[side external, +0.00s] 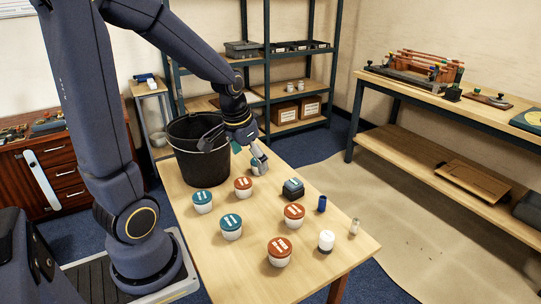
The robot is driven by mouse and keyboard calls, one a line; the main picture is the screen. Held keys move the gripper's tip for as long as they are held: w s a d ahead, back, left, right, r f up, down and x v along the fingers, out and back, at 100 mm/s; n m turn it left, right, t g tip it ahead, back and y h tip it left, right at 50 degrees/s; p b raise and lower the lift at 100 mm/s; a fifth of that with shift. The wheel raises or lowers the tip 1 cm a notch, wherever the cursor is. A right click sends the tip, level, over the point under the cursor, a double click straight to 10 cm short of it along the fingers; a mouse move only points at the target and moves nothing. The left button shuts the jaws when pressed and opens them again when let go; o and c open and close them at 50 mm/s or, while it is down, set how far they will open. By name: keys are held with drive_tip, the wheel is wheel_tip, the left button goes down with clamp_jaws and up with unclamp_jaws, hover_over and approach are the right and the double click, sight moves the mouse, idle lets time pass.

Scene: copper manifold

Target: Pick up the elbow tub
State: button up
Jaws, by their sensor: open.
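Several small white tubs stand on the wooden table (333,247). Some have teal lids, such as the near teal-lidded tub (231,227) and the left teal-lidded tub (202,202). Others have orange lids: one at the back (243,187), one at the right (294,215) and one at the front (279,251). Their labels are too small to read, so I cannot tell which is the elbow tub. My gripper (258,162) is open, low over the table's far side, right of the black bucket. A pale tub (259,168) seems to be at its fingertips, partly hidden.
The black bucket (197,165) stands close to my gripper's left. A dark blue block-like item (293,188), a blue cylinder (322,204), a white-capped jar (326,241) and a small clear vial (354,227) stand toward the right. The table's front left is clear.

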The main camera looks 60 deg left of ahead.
drive_tip(key=s+a+f+n+g+h, duration=0.1)
drive_tip(key=s+a+f+n, duration=0.15)
drive_tip(key=f, duration=0.25)
drive_tip(key=s+a+f+n+g, duration=0.1)
drive_tip(key=s+a+f+g, duration=0.15)
drive_tip(key=a+f, duration=0.2)
approach(231, 221)
drive_tip(key=shift+m+t, duration=0.25)
drive_tip(key=shift+t, duration=0.1)
drive_tip(key=f, duration=0.2)
drive_tip(key=s+f, duration=0.1)
drive_tip(key=f, duration=0.2)
drive_tip(key=shift+s+a+f, duration=0.15)
drive_tip(key=shift+s+a, duration=0.05)
drive_tip(key=f, duration=0.5)
drive_tip(key=shift+w+f, duration=0.4)
drive_tip(key=c, duration=1.6)
drive_tip(key=shift+r, duration=0.1)
drive_tip(key=shift+c, duration=0.2)
